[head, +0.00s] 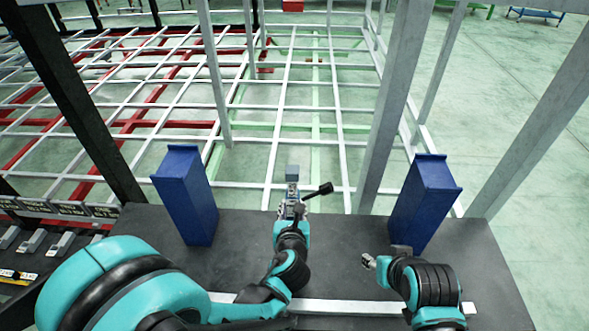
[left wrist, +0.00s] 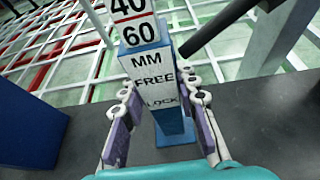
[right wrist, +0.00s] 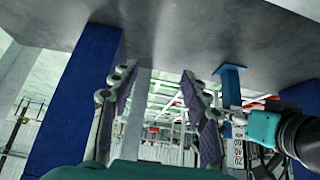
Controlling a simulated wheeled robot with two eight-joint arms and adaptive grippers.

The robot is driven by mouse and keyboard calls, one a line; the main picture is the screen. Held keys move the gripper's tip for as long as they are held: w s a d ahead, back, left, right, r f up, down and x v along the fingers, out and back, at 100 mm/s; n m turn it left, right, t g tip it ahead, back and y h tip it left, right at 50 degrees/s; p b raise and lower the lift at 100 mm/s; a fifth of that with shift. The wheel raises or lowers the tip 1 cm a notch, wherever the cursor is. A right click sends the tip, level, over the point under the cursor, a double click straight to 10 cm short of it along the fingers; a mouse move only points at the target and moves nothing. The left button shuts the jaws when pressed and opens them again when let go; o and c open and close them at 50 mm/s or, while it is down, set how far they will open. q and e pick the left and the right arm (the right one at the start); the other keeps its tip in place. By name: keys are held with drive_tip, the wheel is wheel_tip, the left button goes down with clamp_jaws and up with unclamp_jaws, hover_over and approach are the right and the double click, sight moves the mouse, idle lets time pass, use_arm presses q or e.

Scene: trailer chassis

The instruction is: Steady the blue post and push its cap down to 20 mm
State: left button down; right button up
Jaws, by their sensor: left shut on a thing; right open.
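The blue post (left wrist: 172,122) stands upright on the dark table between the fingers of my left gripper (left wrist: 158,88). It carries "MM FREE LOCK" lettering. A white scale (left wrist: 132,25) above it shows 40 and 60. The grey cap (head: 292,171) tops the scale in the head view. A black lever (head: 318,190) sticks out to the right; its setting I cannot tell. My left gripper (head: 292,209) is shut on the post, hiding its lower part in the head view. My right gripper (right wrist: 158,82) is open and empty, low over the table, right of the post and apart from it.
Two tall blue blocks stand on the dark table (head: 330,240), one left (head: 185,195) and one right (head: 422,205). The right block is close to my right gripper. Grey uprights (head: 397,100) and a white frame lie beyond. The table between post and right gripper is clear.

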idle(0.3)
drive_tip(key=shift+o, duration=0.8)
drive_tip(key=shift+w+r, duration=0.1)
wheel_tip(320, 180, up, 22)
drive_tip(key=n+g, duration=0.7)
drive_tip(key=n, duration=1.1)
hover_over(293, 169)
drive_tip(key=shift+a+f, duration=0.1)
drive_tip(key=shift+f, duration=0.4)
wheel_tip(293, 169, down, 11)
drive_tip(key=shift+f, duration=0.1)
clamp_jaws()
